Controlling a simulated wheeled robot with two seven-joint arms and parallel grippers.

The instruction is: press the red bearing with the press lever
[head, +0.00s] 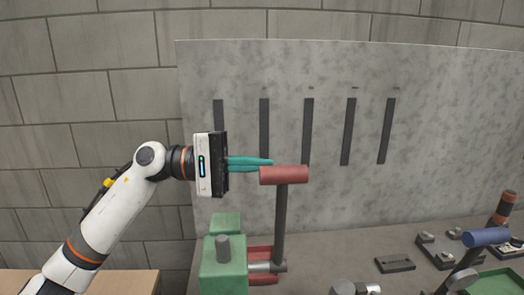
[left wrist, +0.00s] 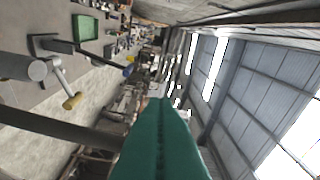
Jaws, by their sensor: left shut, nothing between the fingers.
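The press lever is a dark upright bar (head: 281,222) with a red cylindrical handle (head: 285,176) across its top. It rises from a pivot beside the green press body (head: 222,268). My left gripper (head: 270,162) is shut and empty. Its teal fingertips are at the left end of the red handle, along its upper edge; I cannot tell whether they touch it. The same shut fingers show in the left wrist view (left wrist: 160,140). Red parts (head: 260,249) sit next to the green body, but I cannot tell whether one is the red bearing. My right gripper is not in view.
A grey panel (head: 440,130) with several dark vertical strips stands behind. On the bench at right are a blue-handled lever (head: 486,237), a dark plate (head: 395,264) and a green tray (head: 497,282). The space above the bench right of the red handle is clear.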

